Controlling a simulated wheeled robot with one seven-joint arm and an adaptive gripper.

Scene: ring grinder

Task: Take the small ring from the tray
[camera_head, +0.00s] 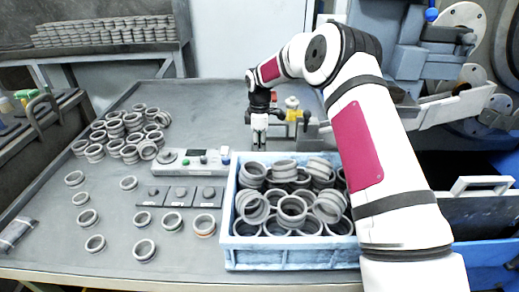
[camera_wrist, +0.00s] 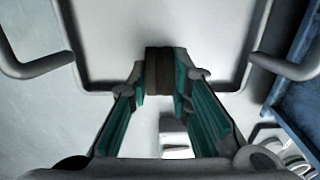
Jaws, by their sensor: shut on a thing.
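My gripper (camera_head: 260,140) hangs behind the blue crate in the head view. In the wrist view its two teal-padded fingers (camera_wrist: 160,85) are closed on a small dark brown-grey ring (camera_wrist: 158,68), seen edge-on. The ring is over a pale tray-like surface (camera_wrist: 115,30) with a dark rim line and a bent grey handle on each side. I cannot tell whether the ring touches that surface. In the head view the held ring cannot be made out.
A blue crate (camera_head: 290,258) full of larger grey rings stands at the front of the table (camera_head: 180,252). Left of it are a control box (camera_head: 190,162), three dark blocks with rings (camera_head: 180,195) and several loose rings (camera_head: 128,135). A machine (camera_head: 440,60) stands at the right.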

